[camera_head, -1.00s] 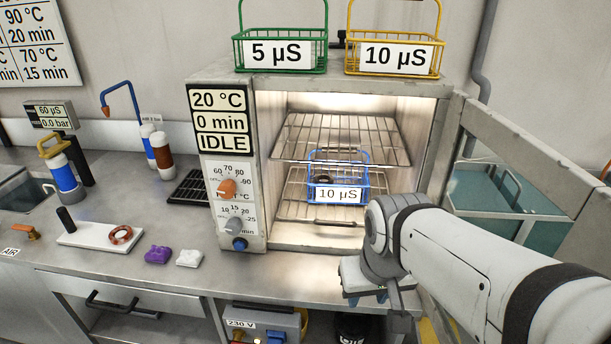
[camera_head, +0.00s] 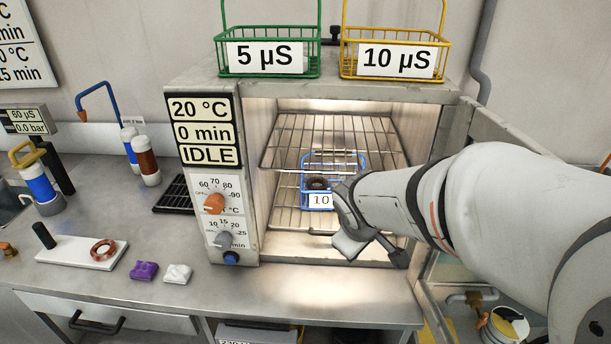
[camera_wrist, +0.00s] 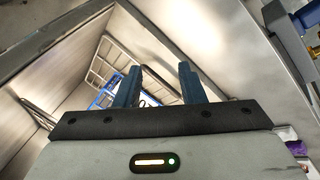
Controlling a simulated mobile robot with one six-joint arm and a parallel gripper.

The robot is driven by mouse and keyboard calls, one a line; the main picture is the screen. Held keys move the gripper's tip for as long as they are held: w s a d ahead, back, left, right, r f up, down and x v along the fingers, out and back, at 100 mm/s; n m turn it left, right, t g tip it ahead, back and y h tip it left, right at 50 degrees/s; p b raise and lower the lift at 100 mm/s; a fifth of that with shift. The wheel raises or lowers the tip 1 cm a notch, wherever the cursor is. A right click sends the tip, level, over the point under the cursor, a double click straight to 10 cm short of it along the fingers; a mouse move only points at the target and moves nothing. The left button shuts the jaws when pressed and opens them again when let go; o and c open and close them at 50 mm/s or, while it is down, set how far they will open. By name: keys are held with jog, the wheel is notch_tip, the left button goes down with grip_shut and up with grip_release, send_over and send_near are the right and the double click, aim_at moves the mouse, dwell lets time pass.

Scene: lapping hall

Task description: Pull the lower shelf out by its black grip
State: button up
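The lower shelf (camera_head: 287,217) is a wire rack inside the open oven, below a similar upper shelf (camera_head: 295,140). A blue wire basket (camera_head: 309,173) with a white label stands on it; a dark item is inside. The shelf's black grip is hidden behind my arm in the head view, and I cannot make it out in the wrist view. My gripper (camera_wrist: 160,72) is at the oven's opening, in front of the lower shelf. Its two fingers are apart with nothing visible gripped between them. The blue basket (camera_wrist: 106,94) shows beyond the left finger.
The oven door (camera_head: 497,138) stands open at the right, behind my arm. Green (camera_head: 228,70) and yellow (camera_head: 352,68) baskets stand on the oven. The counter (camera_head: 300,296) before the oven is clear. Purple (camera_head: 144,271) and white (camera_head: 177,273) pieces lie left.

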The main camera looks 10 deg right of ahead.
aim_at(329, 233)
jog(key=w+a+f+n, duration=0.1)
jog(key=w+f+n, duration=0.2)
jog(key=w, duration=0.1)
jog(key=w+a+f+n+t+b, duration=0.1)
jog(key=w+f+n, duration=0.2)
jog(key=w, duration=0.1)
jog(key=w+a+f+n+t+y+b, duration=0.1)
jog(key=w+f+n, duration=0.2)
jog(key=w, duration=0.2)
jog(key=shift+a+f, duration=0.2)
jog(key=shift+a, duration=0.15)
jog(key=shift+w+d+f+b, duration=0.1)
jog(key=shift+w+f+b, duration=0.35)
jog(key=shift+w+f, duration=0.05)
jog(key=shift+c, duration=0.3)
grip_shut()
